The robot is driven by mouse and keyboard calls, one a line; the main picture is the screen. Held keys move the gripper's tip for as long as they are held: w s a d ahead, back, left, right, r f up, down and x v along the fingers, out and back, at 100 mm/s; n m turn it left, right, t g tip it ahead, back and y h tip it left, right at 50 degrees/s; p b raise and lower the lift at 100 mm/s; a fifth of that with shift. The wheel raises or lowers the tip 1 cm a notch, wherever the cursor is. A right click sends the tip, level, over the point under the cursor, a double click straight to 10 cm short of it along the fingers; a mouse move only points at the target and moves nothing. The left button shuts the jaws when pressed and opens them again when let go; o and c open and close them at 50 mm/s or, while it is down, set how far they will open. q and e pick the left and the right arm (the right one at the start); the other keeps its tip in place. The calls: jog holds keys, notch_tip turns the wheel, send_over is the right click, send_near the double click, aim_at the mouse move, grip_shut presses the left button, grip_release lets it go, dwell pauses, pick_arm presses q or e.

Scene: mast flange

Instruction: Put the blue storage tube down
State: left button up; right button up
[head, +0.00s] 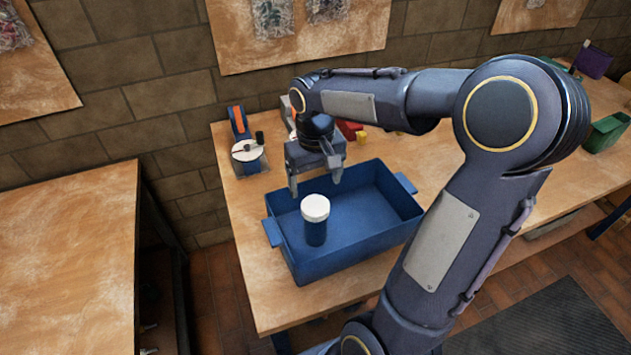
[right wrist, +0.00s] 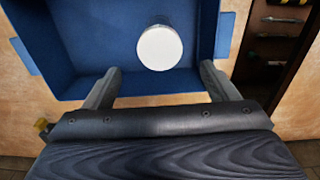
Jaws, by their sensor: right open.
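The blue storage tube (head: 315,228) with a white cap stands upright inside a blue bin on the table. In the right wrist view its round white cap (right wrist: 160,47) shows from above. My right gripper (head: 315,190) is open and empty above the bin, over and behind the tube. In the right wrist view its two fingers (right wrist: 166,82) are spread apart, with the tube beyond their tips and apart from them. My left gripper is not in view.
The blue bin (head: 350,268) has handles at its ends and stands near the table's (head: 245,290) front edge. A blue and orange tool with a white disc (head: 247,150) stands at the back left. A second wooden table (head: 70,260) is at the left.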

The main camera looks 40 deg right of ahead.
jog(key=s+a+r+n+t+y, duration=0.1)
jog(key=s+a+t, duration=0.4)
jog(key=s+a, duration=0.6)
jog(key=s+r+y, duration=0.1)
jog(key=s+y, duration=0.1)
jog(key=s, duration=0.2)
jog(key=shift+a+t+y, duration=0.25)
jog(key=shift+t+y, duration=0.05)
jog(key=shift+y, duration=0.1)
jog(key=shift+c, duration=0.2)
